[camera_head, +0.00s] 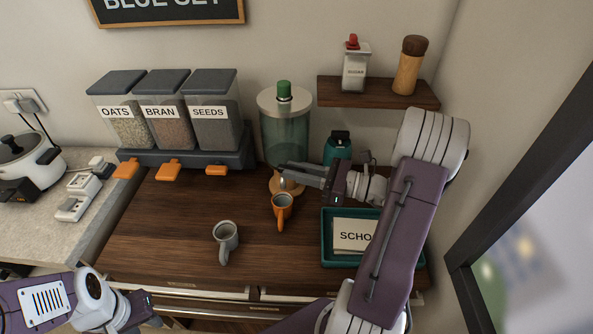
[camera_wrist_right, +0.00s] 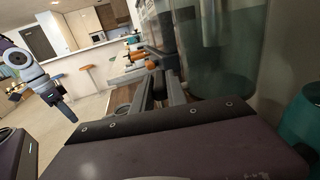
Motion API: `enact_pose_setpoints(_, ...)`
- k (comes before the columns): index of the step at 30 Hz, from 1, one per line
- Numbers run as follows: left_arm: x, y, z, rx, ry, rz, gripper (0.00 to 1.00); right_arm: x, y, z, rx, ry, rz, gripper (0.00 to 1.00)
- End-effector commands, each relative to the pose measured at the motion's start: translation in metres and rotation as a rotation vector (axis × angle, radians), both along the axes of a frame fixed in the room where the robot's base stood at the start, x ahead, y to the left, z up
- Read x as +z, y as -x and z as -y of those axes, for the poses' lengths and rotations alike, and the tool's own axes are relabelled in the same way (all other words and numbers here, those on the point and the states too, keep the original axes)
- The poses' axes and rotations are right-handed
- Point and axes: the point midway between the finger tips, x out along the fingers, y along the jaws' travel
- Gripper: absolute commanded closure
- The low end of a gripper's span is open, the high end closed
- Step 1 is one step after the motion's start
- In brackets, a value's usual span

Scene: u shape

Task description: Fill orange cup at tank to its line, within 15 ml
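The tank (camera_head: 285,135) is a clear greenish cylinder with a cream lid and green knob, against the back wall. It also shows in the right wrist view (camera_wrist_right: 222,55). The orange cup (camera_head: 282,205) stands upright just in front of the tank's round tan base, its handle toward me. Its inside is too small to read a level or line. My right gripper (camera_head: 290,174) is level above and behind the cup, at the tank's lower front, and hides the tap area. Its fingers (camera_wrist_right: 163,88) look apart, with nothing clearly held. My left gripper (camera_head: 150,306) is low at the left, away from the cup.
A grey cup (camera_head: 226,238) stands front left of the orange one. A teal tray (camera_head: 340,261) with a card lies right. Oats, bran and seeds dispensers (camera_head: 168,110) stand left of the tank. A wall shelf (camera_head: 378,92) holds two shakers.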

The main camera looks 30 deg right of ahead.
Motion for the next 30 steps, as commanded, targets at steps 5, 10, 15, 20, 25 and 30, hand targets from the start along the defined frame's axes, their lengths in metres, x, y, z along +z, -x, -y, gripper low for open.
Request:
enact_pose_setpoints(5, 0.002, 0.000, 0.000, 0.000, 0.000, 0.000, 0.66, 0.001, 0.000, 0.000, 0.006, 0.000, 0.000, 1.00)
enact_pose_setpoints(10, 0.023, 0.000, 0.000, 0.000, 0.000, 0.000, 0.66, 0.006, -0.004, 0.003, 0.115, -0.001, 0.001, 1.00)
enact_pose_setpoints(15, 0.037, 0.000, 0.000, 0.000, 0.000, 0.000, 0.66, 0.004, -0.007, 0.006, 0.237, 0.000, 0.000, 1.00)
enact_pose_setpoints(20, 0.039, 0.000, 0.000, 0.000, 0.000, 0.000, 0.66, 0.001, -0.008, 0.007, 0.282, 0.000, 0.000, 1.00)
enact_pose_setpoints(25, 0.038, 0.000, 0.000, 0.000, 0.000, 0.000, 0.66, 0.000, -0.008, 0.007, 0.284, 0.000, 0.000, 1.00)
enact_pose_setpoints(30, 0.038, 0.000, 0.000, 0.000, 0.000, 0.000, 0.66, 0.000, -0.008, 0.007, 0.283, 0.000, 0.000, 0.60)
